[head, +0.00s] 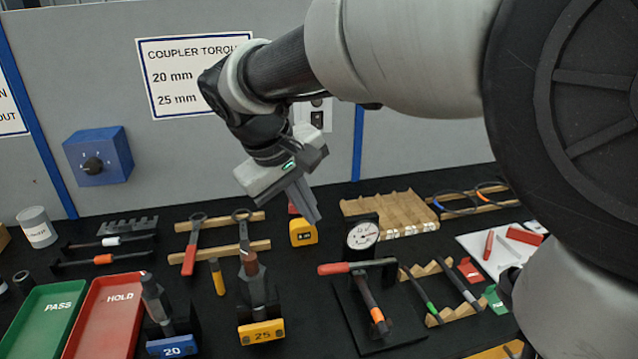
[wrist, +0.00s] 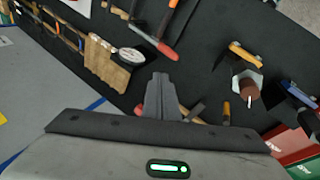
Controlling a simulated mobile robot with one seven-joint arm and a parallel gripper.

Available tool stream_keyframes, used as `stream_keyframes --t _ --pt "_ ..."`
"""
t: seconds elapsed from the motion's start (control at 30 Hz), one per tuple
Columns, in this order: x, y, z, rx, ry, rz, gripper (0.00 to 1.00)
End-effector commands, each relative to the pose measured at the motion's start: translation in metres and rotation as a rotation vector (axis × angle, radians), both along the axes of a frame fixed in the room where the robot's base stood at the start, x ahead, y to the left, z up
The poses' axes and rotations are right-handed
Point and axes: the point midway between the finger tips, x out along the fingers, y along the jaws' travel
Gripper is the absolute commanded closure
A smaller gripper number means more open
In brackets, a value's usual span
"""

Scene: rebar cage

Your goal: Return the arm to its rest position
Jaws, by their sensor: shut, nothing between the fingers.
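My gripper (head: 312,212) hangs in the air above the back middle of the black bench, pointing down and to the right. Its fingers are together with nothing between them. In the wrist view the closed fingers (wrist: 161,92) show as one dark wedge above the bench. My arm reaches in from the upper right of the head view.
Below are a dial gauge (head: 363,235) with a red-handled tool, the 25 holder (head: 261,331) and the 20 holder (head: 174,345). Green PASS (head: 45,318) and red HOLD (head: 105,318) trays lie at left. A wooden rack (head: 390,212) stands right of the gripper. A grey wall panel rises behind.

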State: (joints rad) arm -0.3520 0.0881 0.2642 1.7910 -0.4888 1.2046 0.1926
Motion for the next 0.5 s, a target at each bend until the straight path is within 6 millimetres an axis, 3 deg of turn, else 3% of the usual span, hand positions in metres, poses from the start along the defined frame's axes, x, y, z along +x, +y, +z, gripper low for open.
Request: stream_keyframes --t 0.17,0.3,0.5 --pt "-0.023 -0.037 0.012 0.053 -0.021 -0.068 1.0" --pt "-0.066 -0.092 0.016 0.165 -0.061 -0.187 1.0" --pt "-0.119 -0.135 0.006 0.321 -0.13 -0.326 1.0"
